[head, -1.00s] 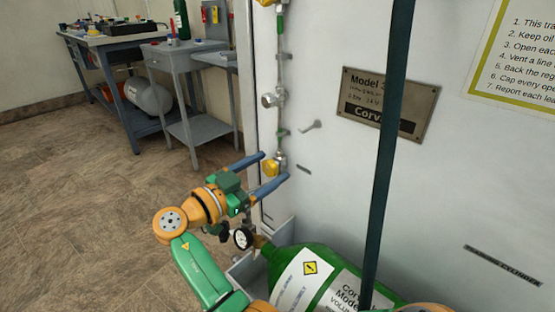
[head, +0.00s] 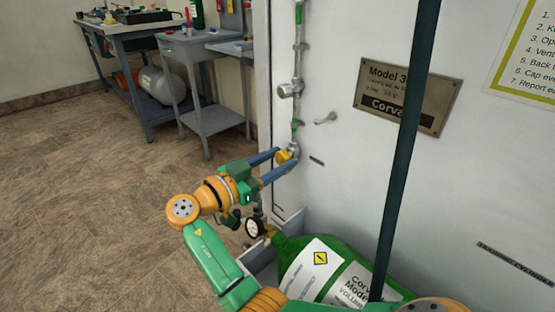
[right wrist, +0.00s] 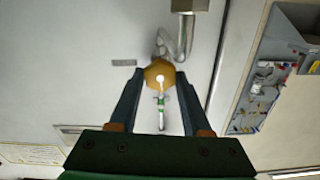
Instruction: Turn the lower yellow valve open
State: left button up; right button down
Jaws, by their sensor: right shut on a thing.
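The lower yellow valve (head: 283,157) is a small yellow knob at the lower end of the vertical pipe on the white panel. It also shows in the right wrist view (right wrist: 158,72), between the fingertips. My right gripper (head: 284,160) reaches up from below, with its two blue-grey fingers on either side of the knob. It is shut on the knob, and in the right wrist view the fingertips (right wrist: 157,76) flank it. My left gripper is not in view.
A dark upright bar (head: 404,150) crosses the panel view. A metal plate (head: 440,113) is on the panel. Workbenches stand at the back left; the floor between is clear.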

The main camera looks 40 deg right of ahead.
jog(key=shift+n+p, duration=0.3)
jog(key=shift+n, duration=0.9)
jog(key=shift+w+n+p, duration=0.1)
jog(key=shift+n+p, duration=0.2)
jog(key=shift+n, duration=0.9)
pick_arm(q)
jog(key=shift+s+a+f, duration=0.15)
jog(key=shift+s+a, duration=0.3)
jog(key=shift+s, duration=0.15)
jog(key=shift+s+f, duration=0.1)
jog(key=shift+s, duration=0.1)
pick_arm(e)
jog(key=shift+n, duration=0.3)
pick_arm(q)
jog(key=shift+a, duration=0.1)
pick_arm(e)
jog(key=shift+c, duration=1.8)
grip_release()
